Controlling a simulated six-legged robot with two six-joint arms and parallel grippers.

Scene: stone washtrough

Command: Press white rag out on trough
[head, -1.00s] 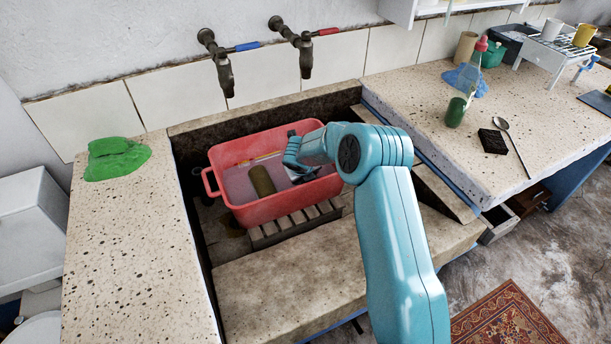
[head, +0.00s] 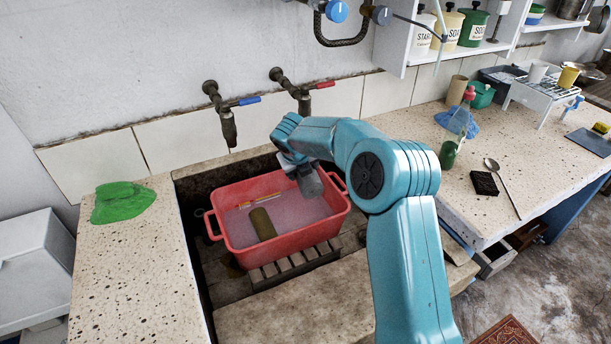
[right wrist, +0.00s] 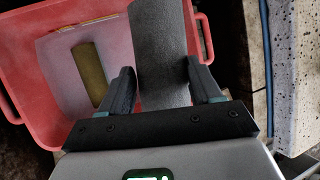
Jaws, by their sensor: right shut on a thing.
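My right gripper (head: 298,163) is above the far right part of the red tub. In the right wrist view its two fingers (right wrist: 160,70) are shut on a grey, strip-like thing (right wrist: 160,35). This grey thing hangs down over the tub in the head view (head: 311,184). It looks dark grey, and I cannot tell surely that it is the white rag. No other white rag shows. The stone trough (head: 300,303) surrounds the red tub (head: 285,257), which stands on a slatted rack (head: 295,266) inside it. My left gripper is out of view.
Two taps (head: 229,129) (head: 304,103) project above the trough. A green cloth (head: 122,202) lies on the left counter. A bottle, a dark block (head: 483,183) and a spoon (head: 507,180) are on the right counter.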

